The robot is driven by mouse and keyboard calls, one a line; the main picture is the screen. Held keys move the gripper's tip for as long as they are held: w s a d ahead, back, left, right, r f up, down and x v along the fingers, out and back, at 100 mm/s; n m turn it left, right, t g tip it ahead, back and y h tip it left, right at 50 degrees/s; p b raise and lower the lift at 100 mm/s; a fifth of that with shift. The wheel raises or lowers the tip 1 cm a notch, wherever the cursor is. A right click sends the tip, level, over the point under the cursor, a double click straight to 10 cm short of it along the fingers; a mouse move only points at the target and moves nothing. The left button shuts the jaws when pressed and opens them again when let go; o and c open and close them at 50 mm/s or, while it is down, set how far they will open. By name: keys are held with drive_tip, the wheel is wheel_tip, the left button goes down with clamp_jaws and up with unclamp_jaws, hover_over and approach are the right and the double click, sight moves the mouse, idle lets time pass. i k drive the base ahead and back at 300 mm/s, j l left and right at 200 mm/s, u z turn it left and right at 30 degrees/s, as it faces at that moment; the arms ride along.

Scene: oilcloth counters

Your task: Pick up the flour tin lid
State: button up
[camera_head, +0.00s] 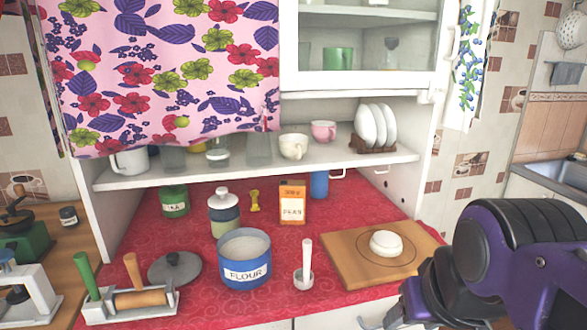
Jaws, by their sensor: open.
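A dark grey round lid with a knob (175,267) lies on the red oilcloth, just left of the flour tin (244,262). The tin is blue-grey with a white band marked FLOUR, and its top is uncovered. My gripper (384,318) is at the bottom edge, right of centre, well to the right of the lid and tin. It is open, with nothing seen between its fingers. Its fingertips are partly cut off by the frame.
A rack with rolling pin and green handle (130,300) stands in front of the lid. Jars stand behind; a shelf (250,170) overhangs.

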sight(185, 267)
drive_tip(key=u, duration=1.35)
drive_tip(key=l+z, duration=0.15)
drive_tip(key=z, duration=0.2)
drive_tip(key=i+j+z, duration=0.2)
drive_tip(key=j, duration=0.4)
drive_tip(key=j+z, duration=0.2)
drive_tip(key=j, duration=0.35)
drive_tip(key=k+j+z, duration=0.4)
drive_tip(key=k+l+u, duration=0.1)
drive_tip(key=u, duration=0.15)
drive_tip(key=k+l+u, duration=0.1)
drive_tip(key=l+u, duration=0.2)
drive_tip(key=i+z, duration=0.1)
drive_tip(key=i, duration=0.2)
